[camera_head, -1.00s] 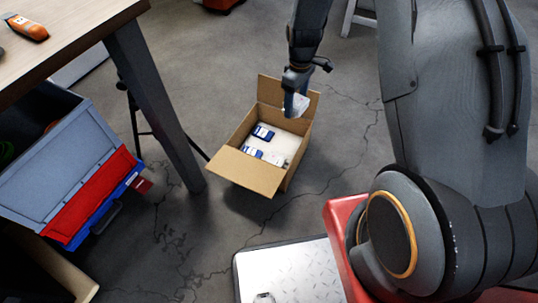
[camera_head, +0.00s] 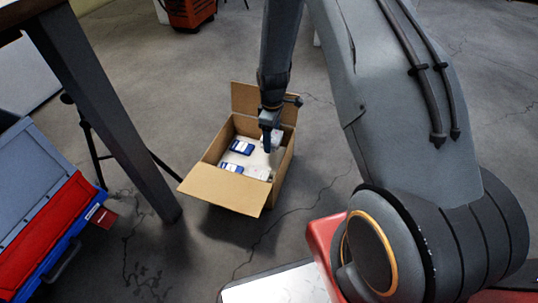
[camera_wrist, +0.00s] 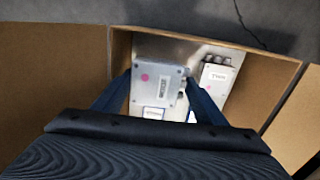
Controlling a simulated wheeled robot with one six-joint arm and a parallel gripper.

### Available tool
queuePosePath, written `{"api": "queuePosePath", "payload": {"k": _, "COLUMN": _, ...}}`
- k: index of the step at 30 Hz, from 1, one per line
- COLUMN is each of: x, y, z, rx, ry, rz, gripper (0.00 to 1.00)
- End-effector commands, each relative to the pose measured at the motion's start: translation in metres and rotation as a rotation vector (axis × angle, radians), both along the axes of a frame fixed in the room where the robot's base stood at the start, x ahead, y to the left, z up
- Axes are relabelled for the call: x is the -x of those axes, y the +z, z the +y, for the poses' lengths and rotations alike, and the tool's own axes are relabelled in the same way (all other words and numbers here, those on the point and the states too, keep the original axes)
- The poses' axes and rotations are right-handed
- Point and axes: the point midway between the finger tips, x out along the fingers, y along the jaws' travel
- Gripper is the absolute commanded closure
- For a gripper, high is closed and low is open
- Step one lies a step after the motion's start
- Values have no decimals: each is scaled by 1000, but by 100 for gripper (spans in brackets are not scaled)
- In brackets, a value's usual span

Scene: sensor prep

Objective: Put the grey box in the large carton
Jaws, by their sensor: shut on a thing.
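The large carton (camera_head: 222,190) stands open on the floor, its flaps spread; it also shows in the wrist view (camera_wrist: 62,68). My gripper (camera_head: 268,143) points down over the carton's right part, its tip around the rim level. In the wrist view, my gripper (camera_wrist: 158,98) is shut on the grey box (camera_wrist: 157,82), a flat box with a pink dot and a label, between its two fingers. The held box is over the carton's inside; I cannot tell whether it touches the contents. In the head view my gripper mostly hides it.
Inside the carton lie blue-and-white items (camera_head: 241,147) and another light grey box with a pink dot (camera_wrist: 214,78). A table leg (camera_head: 110,110) and a thin black stand (camera_head: 92,150) are left of the carton. A blue-and-red bin (camera_head: 50,225) is at far left.

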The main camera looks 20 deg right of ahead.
Motion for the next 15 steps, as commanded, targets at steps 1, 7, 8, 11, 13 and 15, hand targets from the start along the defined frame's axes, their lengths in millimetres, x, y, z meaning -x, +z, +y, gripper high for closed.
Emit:
{"api": "queuePosePath", "payload": {"k": 1, "x": -1, "y": -12, "z": 0, "rx": 0, "ry": 0, "rz": 0, "gripper": 60}}
{"api": "queuePosePath", "payload": {"k": 7, "x": -1, "y": -26, "z": 0, "rx": 1, "ry": 0, "rz": -1, "gripper": 60}}
{"api": "queuePosePath", "payload": {"k": 8, "x": -1, "y": -27, "z": 0, "rx": 0, "ry": 0, "rz": -1, "gripper": 60}}
{"api": "queuePosePath", "payload": {"k": 11, "x": -1, "y": -35, "z": 0, "rx": 1, "ry": 0, "rz": -1, "gripper": 60}}
{"api": "queuePosePath", "payload": {"k": 13, "x": -1, "y": -44, "z": 0, "rx": 0, "ry": 0, "rz": 0, "gripper": 60}}
{"api": "queuePosePath", "payload": {"k": 15, "x": 0, "y": -57, "z": 0, "rx": 0, "ry": 0, "rz": 1, "gripper": 60}}
